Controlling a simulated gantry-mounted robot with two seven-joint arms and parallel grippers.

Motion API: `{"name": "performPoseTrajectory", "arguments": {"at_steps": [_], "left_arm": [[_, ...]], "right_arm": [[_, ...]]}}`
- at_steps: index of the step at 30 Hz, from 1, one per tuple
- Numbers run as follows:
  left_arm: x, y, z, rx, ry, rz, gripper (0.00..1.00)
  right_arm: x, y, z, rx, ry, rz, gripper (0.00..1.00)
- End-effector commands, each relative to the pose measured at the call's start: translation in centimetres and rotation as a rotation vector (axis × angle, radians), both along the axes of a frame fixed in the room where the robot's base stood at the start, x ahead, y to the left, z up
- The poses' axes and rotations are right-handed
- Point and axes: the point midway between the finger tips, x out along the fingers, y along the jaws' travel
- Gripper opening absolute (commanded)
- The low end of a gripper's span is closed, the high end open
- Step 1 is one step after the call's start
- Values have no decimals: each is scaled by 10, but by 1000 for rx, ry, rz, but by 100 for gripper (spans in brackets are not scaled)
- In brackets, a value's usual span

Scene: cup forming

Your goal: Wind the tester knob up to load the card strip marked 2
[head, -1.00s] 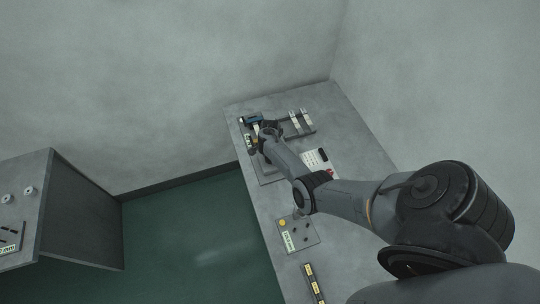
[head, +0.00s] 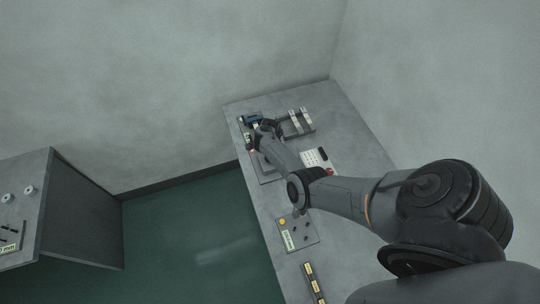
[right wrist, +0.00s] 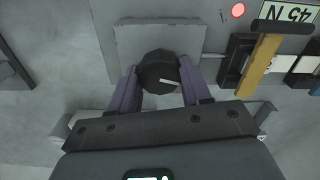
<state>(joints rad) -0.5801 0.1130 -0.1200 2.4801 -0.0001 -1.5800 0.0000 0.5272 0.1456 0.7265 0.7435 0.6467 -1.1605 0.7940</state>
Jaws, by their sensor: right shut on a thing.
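The tester knob (right wrist: 152,70) is round and black with a white pointer line, on a grey block (right wrist: 126,42) in the right wrist view. My right gripper (right wrist: 157,84) is shut on it, one finger on each side. To its right is a yellow strip (right wrist: 258,66) with a black bar across its end; I cannot read a number on it. A label reading 45 N (right wrist: 286,14) shows upside down, with a lit red lamp (right wrist: 238,10) beside it. In the head view my right wrist covers much of the tester, and the fingertips are hidden. My left gripper is not in view.
The grey bench (head: 345,135) also carries metal rails (head: 300,120), a white keypad panel (head: 313,159) with a red button and a plate (head: 298,232) with a yellow dot. A separate grey cabinet (head: 88,215) stands left, across the green floor.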

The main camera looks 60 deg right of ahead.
Motion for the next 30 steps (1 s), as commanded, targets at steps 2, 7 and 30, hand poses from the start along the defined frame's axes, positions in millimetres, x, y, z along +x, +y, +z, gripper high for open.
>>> {"name": "performPoseTrajectory", "arguments": {"at_steps": [2, 7, 30], "left_arm": [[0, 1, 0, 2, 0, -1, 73], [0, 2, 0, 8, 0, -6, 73], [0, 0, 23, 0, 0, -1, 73]], "right_arm": [[-1, 0, -1, -1, 1, 0, 54], [0, 0, 0, -1, 1, 1, 73], [0, -1, 70, -4, 0, 1, 73]]}}
